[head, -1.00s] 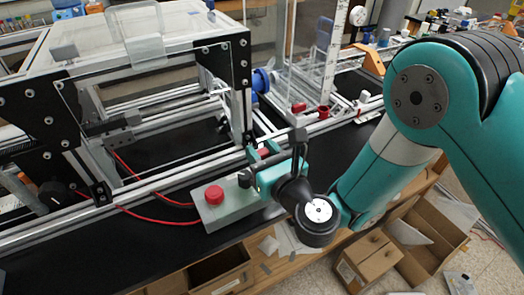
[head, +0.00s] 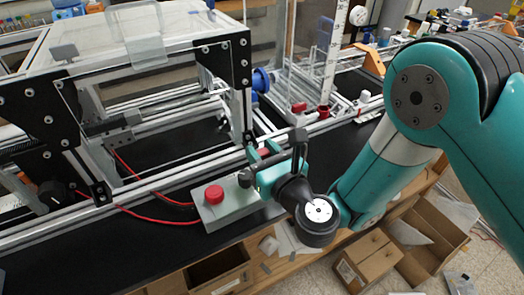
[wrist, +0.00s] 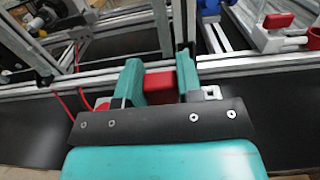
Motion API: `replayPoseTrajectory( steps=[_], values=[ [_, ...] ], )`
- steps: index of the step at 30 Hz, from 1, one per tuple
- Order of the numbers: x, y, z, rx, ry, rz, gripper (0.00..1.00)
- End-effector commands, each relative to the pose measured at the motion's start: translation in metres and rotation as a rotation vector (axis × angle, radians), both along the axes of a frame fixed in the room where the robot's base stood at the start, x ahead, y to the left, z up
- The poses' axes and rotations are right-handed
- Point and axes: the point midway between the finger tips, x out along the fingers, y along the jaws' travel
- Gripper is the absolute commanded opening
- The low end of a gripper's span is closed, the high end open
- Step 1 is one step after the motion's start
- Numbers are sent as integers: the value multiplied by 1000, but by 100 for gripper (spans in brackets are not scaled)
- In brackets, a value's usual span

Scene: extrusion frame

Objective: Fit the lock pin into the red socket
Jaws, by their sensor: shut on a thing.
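My gripper (wrist: 159,70) is shut on a red block-like part, which I take to be the lock pin (wrist: 160,86). The part sits between the two teal fingers in the wrist view, and its lower end is hidden. In the head view my gripper (head: 274,150) is above the dark bench beside the front rail, and a bit of the red part (head: 264,153) shows between the fingers. The red socket, as far as I can tell, is the red ring (head: 323,112) to the upper right, apart from my gripper. It also shows at the wrist view's right edge (wrist: 314,38).
A red handle (head: 298,107) stands just left of the ring. A grey box with a red button (head: 214,194) lies left of my gripper, with a red cable (head: 160,218) running left. The aluminium frame (head: 150,185) rises behind. Dark bench right of my gripper is clear.

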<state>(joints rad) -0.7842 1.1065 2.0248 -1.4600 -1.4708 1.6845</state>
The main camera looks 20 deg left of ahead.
Motion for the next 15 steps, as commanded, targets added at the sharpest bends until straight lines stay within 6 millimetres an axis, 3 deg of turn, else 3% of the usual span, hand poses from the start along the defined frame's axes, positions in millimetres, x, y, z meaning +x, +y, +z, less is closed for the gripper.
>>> replayPoseTrajectory(
  steps=[15],
  values=[
    [0,0,-14,0,0,0,10]
  ],
)
